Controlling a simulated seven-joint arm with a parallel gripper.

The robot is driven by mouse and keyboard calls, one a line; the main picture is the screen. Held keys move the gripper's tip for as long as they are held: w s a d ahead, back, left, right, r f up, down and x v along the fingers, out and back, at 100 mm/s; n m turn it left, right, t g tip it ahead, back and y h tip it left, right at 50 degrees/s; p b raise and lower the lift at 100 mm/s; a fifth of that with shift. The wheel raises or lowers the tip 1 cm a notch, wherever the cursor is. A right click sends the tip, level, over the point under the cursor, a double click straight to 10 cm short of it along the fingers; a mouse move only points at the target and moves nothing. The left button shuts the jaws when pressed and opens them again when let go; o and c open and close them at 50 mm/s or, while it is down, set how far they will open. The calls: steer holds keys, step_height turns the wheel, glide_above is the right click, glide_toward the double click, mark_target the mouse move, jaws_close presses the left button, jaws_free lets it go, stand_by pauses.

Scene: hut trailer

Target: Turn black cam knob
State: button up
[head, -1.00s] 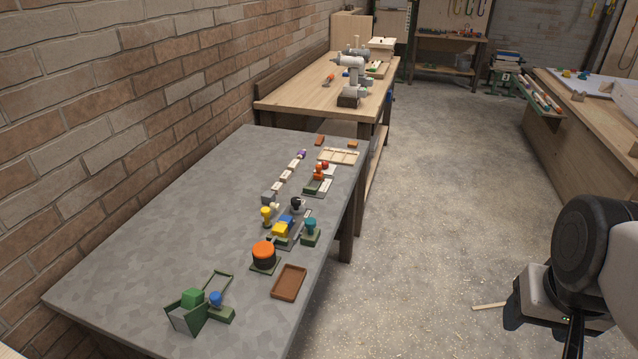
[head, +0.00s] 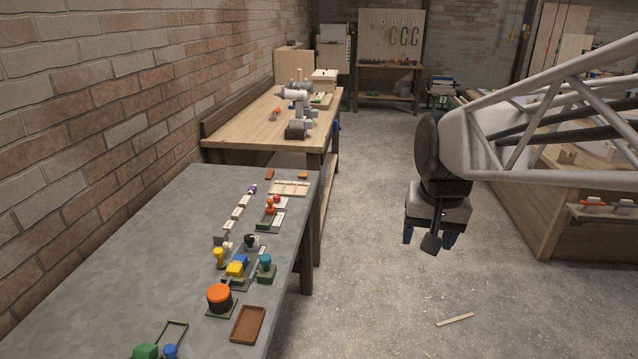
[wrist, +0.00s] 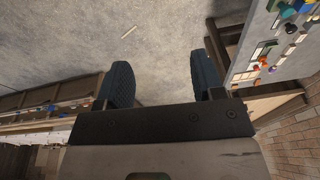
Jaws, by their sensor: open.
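A small black knob (head: 251,241), likely the black cam knob, sits on the grey table among other small fixtures, beside a yellow knob (head: 219,257). Its exact shape is too small to tell. My gripper (head: 428,238) hangs over the open floor to the right of the table, pointing down, well apart from the knob. In the wrist view my gripper (wrist: 163,78) shows two blue fingers spread apart with only floor between them.
The grey table (head: 110,270) stands along the brick wall. Near the knob are a teal knob (head: 265,263), a blue-and-yellow piece (head: 237,266), an orange-topped black knob (head: 219,297) and a brown tray (head: 248,324). The floor between table and right bench is mostly clear.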

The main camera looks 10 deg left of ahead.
steer(key=w+a+f, duration=0.2)
steer(key=w+a, duration=0.9)
steer(key=w, duration=0.3)
steer(key=m+g, duration=0.2)
glide_above(249, 236)
steer(key=f, duration=2)
steer(key=shift+d+f, duration=0.25)
steer(key=shift+d, duration=0.1)
steer(key=shift+a+f, duration=0.3)
steer(key=shift+a, duration=0.05)
steer(key=shift+f, duration=0.1)
steer(key=shift+f, duration=3.8)
